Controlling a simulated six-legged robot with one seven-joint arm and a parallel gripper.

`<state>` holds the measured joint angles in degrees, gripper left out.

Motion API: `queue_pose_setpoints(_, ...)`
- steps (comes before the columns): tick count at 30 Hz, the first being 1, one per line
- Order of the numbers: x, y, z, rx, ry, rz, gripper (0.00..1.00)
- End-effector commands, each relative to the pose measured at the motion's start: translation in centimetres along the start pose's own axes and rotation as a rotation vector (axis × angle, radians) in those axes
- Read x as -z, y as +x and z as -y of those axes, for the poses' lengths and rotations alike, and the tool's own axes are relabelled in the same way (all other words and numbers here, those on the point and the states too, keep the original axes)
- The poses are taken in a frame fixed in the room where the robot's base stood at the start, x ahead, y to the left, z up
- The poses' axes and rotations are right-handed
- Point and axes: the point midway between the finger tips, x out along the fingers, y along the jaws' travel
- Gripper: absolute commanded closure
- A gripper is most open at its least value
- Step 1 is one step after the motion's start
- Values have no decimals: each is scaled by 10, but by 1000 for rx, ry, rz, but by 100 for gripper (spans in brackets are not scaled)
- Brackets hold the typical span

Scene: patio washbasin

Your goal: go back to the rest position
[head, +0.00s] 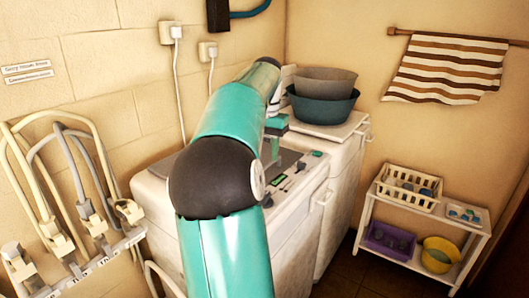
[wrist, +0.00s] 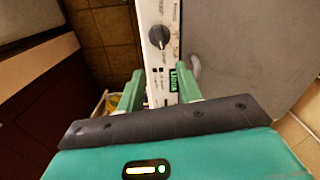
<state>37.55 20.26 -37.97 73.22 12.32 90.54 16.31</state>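My gripper (wrist: 159,84) shows in the wrist view with its two green fingers apart and nothing between them but the white control panel (wrist: 158,45) behind. The panel has a dark round knob (wrist: 160,37) and a green label. In the head view my teal arm reaches forward over the white washing machine (head: 302,225). My gripper (head: 275,140) is partly hidden behind the arm there, above the machine's top near its control strip. I cannot tell how far it is from the surface.
Two stacked basins (head: 323,104) stand on the white unit behind. A low white shelf (head: 390,250) at the right holds a cream basket (head: 408,188), a purple bin (head: 390,241) and a yellow bowl (head: 440,254). Hoses (head: 75,185) hang at the left wall. A striped towel (head: 448,68) hangs at right.

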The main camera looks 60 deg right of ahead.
Motion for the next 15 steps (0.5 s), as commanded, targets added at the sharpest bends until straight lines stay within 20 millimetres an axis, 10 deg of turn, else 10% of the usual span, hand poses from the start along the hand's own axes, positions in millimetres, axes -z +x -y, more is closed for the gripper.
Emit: queue_pose_setpoints(15, -20, -1, 14, 33, -62, -3, 65)
